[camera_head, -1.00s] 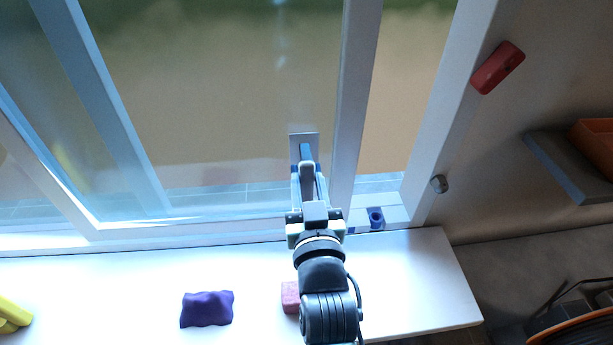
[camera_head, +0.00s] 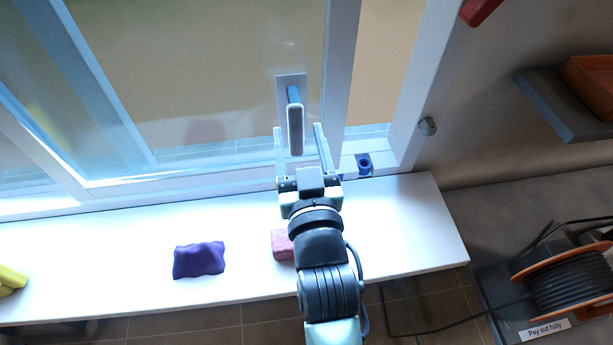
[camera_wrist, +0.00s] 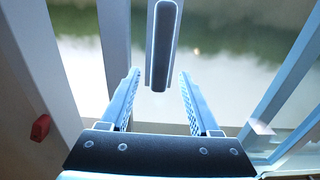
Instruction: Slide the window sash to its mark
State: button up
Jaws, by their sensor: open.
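The window sash (camera_head: 338,75) is a pale frame with a glass pane, upright behind the white sill. A strip of clear view lies between its right stile and the fixed window frame (camera_head: 425,85) to the right. Its handle (camera_head: 295,125) is a dark grip on a pale plate, also in the wrist view (camera_wrist: 165,45). My gripper (camera_head: 298,127) is open and empty, its fingers spread to either side of the handle's lower end. In the wrist view the gripper (camera_wrist: 159,73) shows clear gaps on both sides of the handle. I cannot make out the mark.
A blue fitting (camera_head: 364,165) sits in the lower track right of my gripper. A purple lump (camera_head: 199,260), a pink block (camera_head: 282,246) and a yellow object (camera_head: 10,280) lie on the sill (camera_head: 120,265).

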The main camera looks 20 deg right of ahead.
jog(key=b+v, duration=0.2)
jog(key=v, duration=0.7)
jog(key=shift+w, duration=0.1)
jog(key=w+a+r+n+t+y, duration=0.1)
jog(key=w+a+r+t, duration=0.15)
jog(key=r, duration=0.65)
jog(key=w+a+r+t+y, duration=0.1)
jog(key=a+r+t, duration=0.15)
jog(key=r, duration=0.75)
jog(key=w+a+r+n+t+y, duration=0.15)
jog(key=a+r, duration=0.25)
jog(key=r, duration=0.5)
jog(key=s+a+r+t, duration=0.1)
jog(key=s+r, duration=0.1)
jog(key=r, duration=0.3)
jog(key=s+a+r+t+y, duration=0.1)
jog(key=s+a+r+t, duration=0.1)
jog(key=r, duration=0.4)
jog(key=shift+s+a+r+n, duration=0.25)
jog(key=shift+s+a+n, duration=0.05)
jog(key=shift+s+n, duration=0.1)
jog(key=shift+t+y, duration=0.25)
